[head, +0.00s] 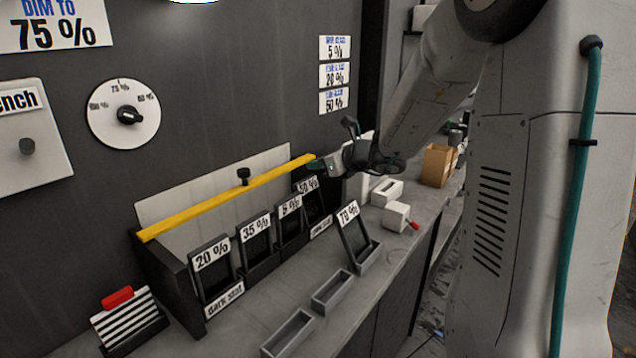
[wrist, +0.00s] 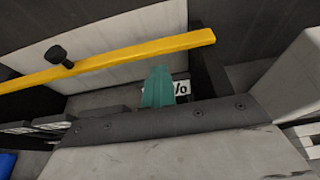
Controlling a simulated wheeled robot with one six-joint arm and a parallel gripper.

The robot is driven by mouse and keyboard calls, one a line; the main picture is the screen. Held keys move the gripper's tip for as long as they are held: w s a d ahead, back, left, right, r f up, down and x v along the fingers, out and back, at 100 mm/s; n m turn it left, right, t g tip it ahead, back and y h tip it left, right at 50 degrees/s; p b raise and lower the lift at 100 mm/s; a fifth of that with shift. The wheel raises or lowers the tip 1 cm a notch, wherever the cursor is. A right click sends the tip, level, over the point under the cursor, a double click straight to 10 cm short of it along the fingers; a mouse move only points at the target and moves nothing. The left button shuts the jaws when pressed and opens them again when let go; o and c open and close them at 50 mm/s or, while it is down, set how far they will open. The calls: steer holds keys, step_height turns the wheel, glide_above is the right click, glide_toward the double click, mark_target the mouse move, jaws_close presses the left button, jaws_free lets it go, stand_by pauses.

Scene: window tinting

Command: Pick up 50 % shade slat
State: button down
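A rack on the bench holds several dark slats with white labels. The rearmost slat (head: 314,203) has a partly hidden label (head: 308,185) that seems to end in "0 %"; I cannot read its first digit surely. My gripper (head: 326,166) is just above and right of this slat, by the end of the yellow bar. In the wrist view, a teal fingertip (wrist: 158,86) covers part of a white label (wrist: 182,88) showing "%". Only one teal shape shows, so the finger gap and any contact with the slat are hidden.
A yellow bar (head: 230,197) runs above the rack. Slats labelled 20 % (head: 215,275), 35 % (head: 256,245) and 5 % (head: 291,226) stand beside it. Another labelled slat (head: 355,238) stands in a small tray. Two empty trays (head: 332,291) (head: 288,334) lie in front.

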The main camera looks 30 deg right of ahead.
steer(key=shift+r, duration=1.7)
steer(key=shift+c, duration=2.2)
jaws_free()
